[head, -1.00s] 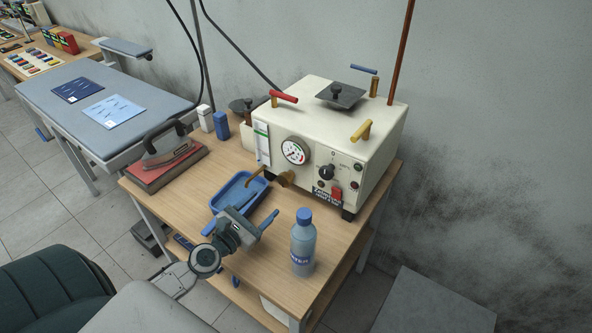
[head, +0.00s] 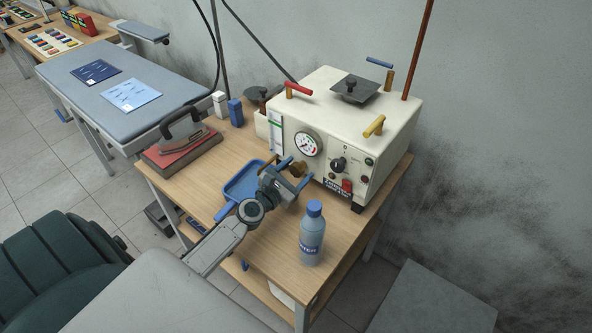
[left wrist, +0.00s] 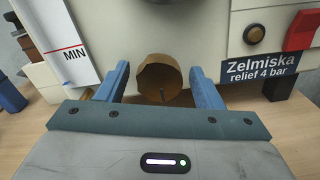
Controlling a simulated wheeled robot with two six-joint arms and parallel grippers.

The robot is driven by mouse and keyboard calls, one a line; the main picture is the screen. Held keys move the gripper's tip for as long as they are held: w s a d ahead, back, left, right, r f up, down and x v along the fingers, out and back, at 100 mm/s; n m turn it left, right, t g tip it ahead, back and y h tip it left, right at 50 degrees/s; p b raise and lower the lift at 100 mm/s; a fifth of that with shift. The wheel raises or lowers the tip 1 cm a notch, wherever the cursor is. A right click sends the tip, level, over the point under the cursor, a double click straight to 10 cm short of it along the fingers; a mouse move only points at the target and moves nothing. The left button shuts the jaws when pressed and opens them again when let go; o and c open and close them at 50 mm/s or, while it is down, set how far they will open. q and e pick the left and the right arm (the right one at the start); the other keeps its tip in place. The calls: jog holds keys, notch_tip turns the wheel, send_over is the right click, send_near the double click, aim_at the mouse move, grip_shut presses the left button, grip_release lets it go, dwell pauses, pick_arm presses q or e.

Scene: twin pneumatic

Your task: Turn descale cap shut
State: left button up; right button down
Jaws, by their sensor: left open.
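The descale cap (head: 299,168) is a brass-brown round cap low on the front of the cream boiler (head: 368,125). In the left wrist view the cap (left wrist: 160,80) is centred ahead, with a small dark pin at its lower edge. My left gripper (head: 296,172) is open in front of the boiler, with its blue fingers on either side of the cap in the picture. Gaps show between cap and both fingers in the left wrist view. I cannot tell how deep the cap sits between them. My right gripper is not in view.
A blue tray (head: 243,184) lies left of my gripper. A water bottle (head: 312,235) with a blue cap stands upright to the right, near the table's front edge. An iron (head: 184,142) rests on a red pad at the left. A red switch (head: 347,185) is right of the cap.

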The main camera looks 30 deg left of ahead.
pick_arm(q)
jog(key=shift+c, duration=0.4)
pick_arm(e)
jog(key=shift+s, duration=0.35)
pick_arm(q)
jog(key=c, duration=0.9)
